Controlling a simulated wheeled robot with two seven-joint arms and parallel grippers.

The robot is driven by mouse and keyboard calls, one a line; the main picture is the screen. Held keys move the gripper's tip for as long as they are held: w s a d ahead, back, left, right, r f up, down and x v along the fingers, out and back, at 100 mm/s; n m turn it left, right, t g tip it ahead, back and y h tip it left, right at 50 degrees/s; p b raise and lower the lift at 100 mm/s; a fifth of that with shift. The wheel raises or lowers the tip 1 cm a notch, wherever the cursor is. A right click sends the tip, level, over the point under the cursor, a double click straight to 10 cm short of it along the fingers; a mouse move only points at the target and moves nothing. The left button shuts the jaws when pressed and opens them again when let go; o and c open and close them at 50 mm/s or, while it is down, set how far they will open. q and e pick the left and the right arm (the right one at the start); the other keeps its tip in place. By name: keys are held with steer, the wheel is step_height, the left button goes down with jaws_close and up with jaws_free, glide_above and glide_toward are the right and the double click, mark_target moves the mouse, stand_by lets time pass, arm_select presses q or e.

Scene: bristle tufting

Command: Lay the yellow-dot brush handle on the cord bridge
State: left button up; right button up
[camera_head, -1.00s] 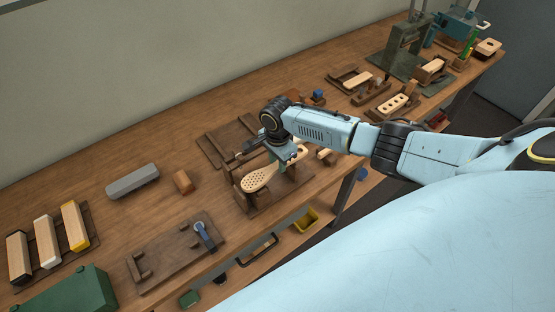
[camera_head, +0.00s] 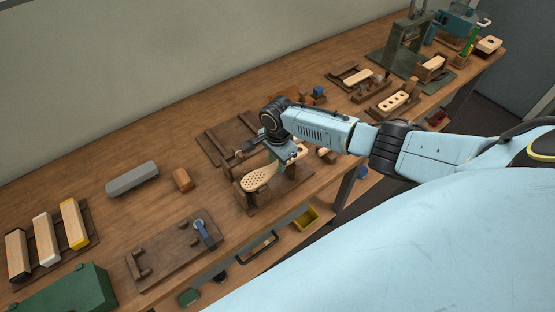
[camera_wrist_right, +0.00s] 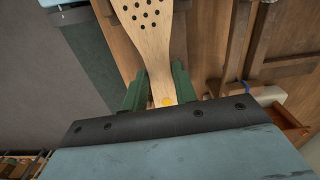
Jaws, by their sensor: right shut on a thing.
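The brush handle (camera_head: 260,178) is pale wood with a paddle head full of dark holes. In the right wrist view its neck (camera_wrist_right: 158,72) runs between my green fingers, and a yellow dot (camera_wrist_right: 167,101) shows near the grip. My right gripper (camera_head: 281,154) is shut on the handle's narrow end. The paddle is over a dark wooden stand with uprights (camera_head: 284,192), which looks like the cord bridge. The arm and handle hide part of it, and I cannot tell whether the handle touches it. My left gripper is out of view.
A dark frame (camera_head: 213,149) lies behind the stand. A grey block (camera_head: 132,180) and small brown block (camera_head: 182,179) lie left. A peg board (camera_head: 165,257) is at front left, near several wooden blocks on a rack (camera_head: 45,241). A yellow bin (camera_head: 306,217) sits below the table edge.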

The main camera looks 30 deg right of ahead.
steer(key=shift+f, duration=0.25)
steer(key=o, duration=1.1)
steer(key=shift+c, duration=0.2)
steer(key=shift+o, duration=0.3)
steer(key=o, duration=0.3)
steer(key=shift+o, duration=0.2)
step_height(320, 180, up, 6)
steer(key=p, duration=0.6)
steer(key=shift+f, duration=0.15)
steer(key=shift+r, duration=1.15)
